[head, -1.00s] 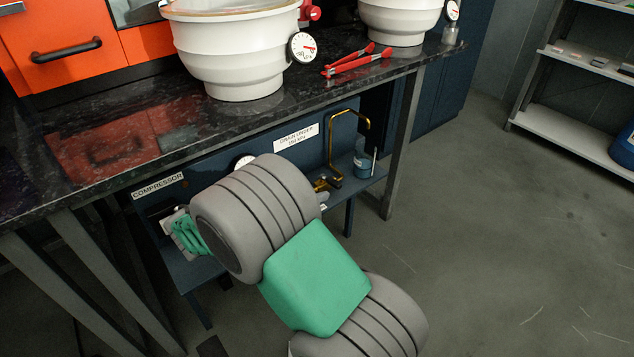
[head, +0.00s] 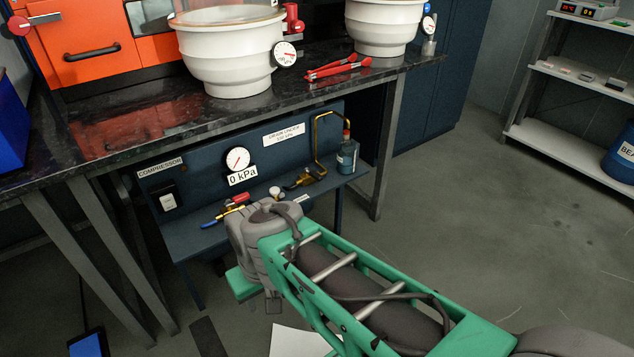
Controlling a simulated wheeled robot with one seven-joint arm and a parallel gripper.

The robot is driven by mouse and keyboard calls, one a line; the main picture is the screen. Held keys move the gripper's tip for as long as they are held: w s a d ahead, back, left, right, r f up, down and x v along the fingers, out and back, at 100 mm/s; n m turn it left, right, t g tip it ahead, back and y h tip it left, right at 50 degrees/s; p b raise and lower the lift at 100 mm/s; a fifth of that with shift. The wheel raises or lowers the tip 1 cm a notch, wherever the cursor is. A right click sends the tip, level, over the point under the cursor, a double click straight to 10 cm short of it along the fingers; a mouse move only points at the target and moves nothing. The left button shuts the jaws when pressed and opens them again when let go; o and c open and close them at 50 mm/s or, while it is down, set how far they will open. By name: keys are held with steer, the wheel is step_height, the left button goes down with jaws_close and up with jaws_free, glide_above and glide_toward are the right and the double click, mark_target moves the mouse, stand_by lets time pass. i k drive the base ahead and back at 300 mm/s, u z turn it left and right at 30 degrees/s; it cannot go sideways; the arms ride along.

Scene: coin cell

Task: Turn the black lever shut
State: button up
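A brass valve fitting (head: 305,179) sits on the blue compressor shelf, at the foot of a bent yellow pipe (head: 317,135). A small dark part on this fitting may be the black lever; it is too small for me to tell its angle. A blue-handled lever (head: 219,219) and a red-handled part (head: 238,199) are on a brass line further left. My gripper (head: 243,284) shows as a green part below and in front of the shelf, apart from the fitting. My wrist hides most of it, so its opening is unclear.
A gauge (head: 237,160) above the shelf reads 0 kPa. A bottle (head: 347,155) stands right of the pipe. The dark countertop (head: 130,141) overhangs the shelf, with a table leg (head: 388,150) at right. Floor to the right is clear.

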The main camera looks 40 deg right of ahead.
mark_target(315, 176)
steer(key=u, duration=1.9)
steer(key=k, duration=0.7)
steer(key=z, duration=1.4)
steer(key=i, duration=0.5)
